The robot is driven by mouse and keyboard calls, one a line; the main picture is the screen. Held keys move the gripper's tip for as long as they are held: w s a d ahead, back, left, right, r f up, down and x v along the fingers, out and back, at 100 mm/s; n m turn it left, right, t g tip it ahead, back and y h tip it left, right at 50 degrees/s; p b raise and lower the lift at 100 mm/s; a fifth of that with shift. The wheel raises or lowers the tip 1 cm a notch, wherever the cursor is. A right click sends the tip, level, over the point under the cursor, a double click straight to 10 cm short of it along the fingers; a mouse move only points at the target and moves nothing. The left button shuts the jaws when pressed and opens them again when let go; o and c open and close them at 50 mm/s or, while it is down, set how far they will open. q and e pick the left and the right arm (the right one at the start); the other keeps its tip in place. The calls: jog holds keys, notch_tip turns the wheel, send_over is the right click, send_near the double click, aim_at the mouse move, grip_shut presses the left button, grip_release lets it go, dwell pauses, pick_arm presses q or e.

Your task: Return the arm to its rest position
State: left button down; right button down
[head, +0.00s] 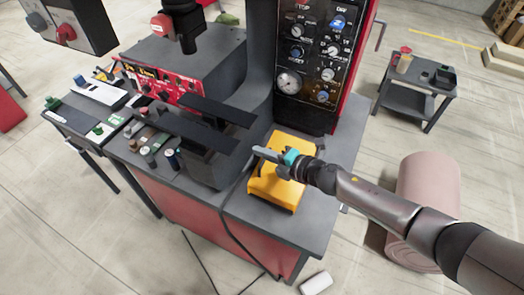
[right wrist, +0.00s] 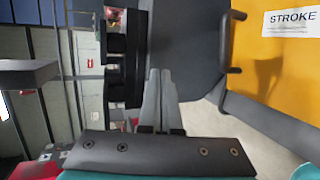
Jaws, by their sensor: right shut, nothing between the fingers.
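My right arm (head: 385,205) reaches in from the right in the head view, over the right end of the workbench. Its gripper (head: 260,152) is shut and empty, pointing left above the yellow box (head: 275,187). I cannot tell how large the gap to the box is. In the right wrist view the two grey fingers (right wrist: 160,85) are together with nothing between them. The yellow surface (right wrist: 280,60) with a "STROKE" label is to their right. My left gripper is not in view.
The black control panel (head: 309,60) stands upright behind the yellow box. Open floor (head: 370,275) lies in front.

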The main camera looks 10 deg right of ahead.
jog(key=r, duration=0.2)
jog(key=s+r+p, duration=0.1)
jog(key=r+p, duration=0.1)
jog(key=r, duration=0.1)
jog(key=shift+s+d+r, duration=0.2)
jog(key=shift+s+r, duration=0.1)
